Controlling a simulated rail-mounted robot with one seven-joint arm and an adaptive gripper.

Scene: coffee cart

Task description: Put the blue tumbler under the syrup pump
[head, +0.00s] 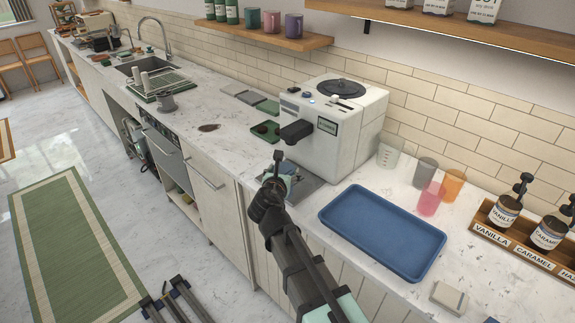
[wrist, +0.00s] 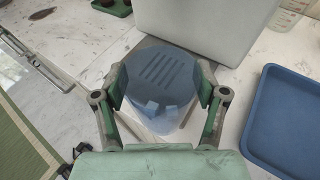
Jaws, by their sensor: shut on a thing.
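The blue tumbler (wrist: 160,84) is see-through and sits between the fingers of my gripper (wrist: 161,92) in the wrist view. Dark slots show through or on its round end. My gripper is shut on it, one finger at each side. In the head view my gripper (head: 281,172) is over the grey plate (head: 303,191) at the front of the white coffee machine; the tumbler is mostly hidden there, and I cannot tell if it touches the plate. Syrup pump bottles stand in a wooden rack at the far right: vanilla (head: 506,213), caramel (head: 549,235), and a third cut off by the edge.
The white coffee machine (head: 350,145) stands behind my gripper. A blue tray (head: 383,232) lies between my gripper and the wooden rack (head: 520,252). Grey (head: 425,172), orange (head: 453,185) and pink (head: 430,199) tumblers and a clear jug (head: 388,155) stand behind the tray. A small box (head: 450,297) lies at front right.

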